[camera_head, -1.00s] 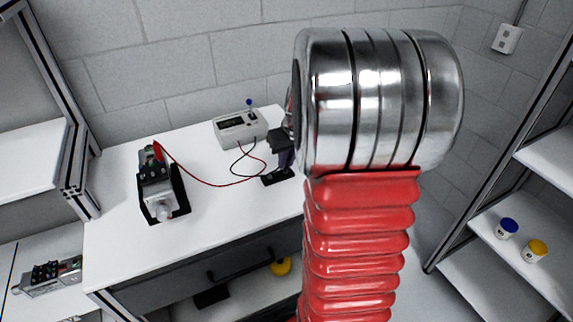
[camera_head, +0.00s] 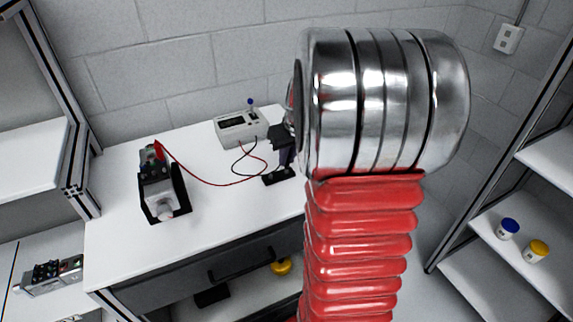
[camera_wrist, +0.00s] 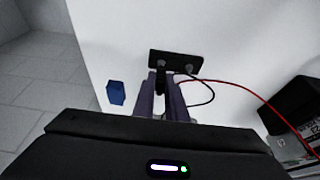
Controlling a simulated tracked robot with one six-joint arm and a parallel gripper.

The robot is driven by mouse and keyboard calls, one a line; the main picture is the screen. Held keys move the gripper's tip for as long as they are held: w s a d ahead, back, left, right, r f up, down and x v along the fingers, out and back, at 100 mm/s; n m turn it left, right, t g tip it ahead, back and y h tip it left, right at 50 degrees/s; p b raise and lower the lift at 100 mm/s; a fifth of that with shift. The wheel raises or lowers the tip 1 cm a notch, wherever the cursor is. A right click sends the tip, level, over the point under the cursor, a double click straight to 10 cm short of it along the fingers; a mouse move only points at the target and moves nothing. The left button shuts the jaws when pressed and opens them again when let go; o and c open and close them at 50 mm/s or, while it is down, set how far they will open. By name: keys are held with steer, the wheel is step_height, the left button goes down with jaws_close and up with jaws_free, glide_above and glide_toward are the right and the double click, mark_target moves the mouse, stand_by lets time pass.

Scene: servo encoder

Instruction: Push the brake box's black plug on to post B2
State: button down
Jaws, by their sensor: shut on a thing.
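The brake box (camera_head: 237,131) is pale, with a small dark display, and stands at the back of the white bench. A red lead and a black lead (camera_wrist: 205,101) run from it. My gripper (camera_wrist: 164,95), with purple fingers, is shut on the black plug (camera_wrist: 161,90), mostly hidden between the fingers. It is just above or at a small black holder (camera_wrist: 187,57); I cannot tell whether the plug is clear of it. The motor unit (camera_head: 157,190) sits in a black cradle at the bench's left. The red lead ends at its top rear. The post labels cannot be read.
The middle of the white bench top (camera_head: 215,200) is clear apart from the red lead (camera_head: 205,182). A blue object (camera_wrist: 116,93) shows left of my fingers. A shelf with blue-lidded and yellow-lidded jars (camera_head: 537,250) stands at right. Another device (camera_head: 50,274) lies at lower left.

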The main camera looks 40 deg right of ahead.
steer(key=shift+r, duration=2.1)
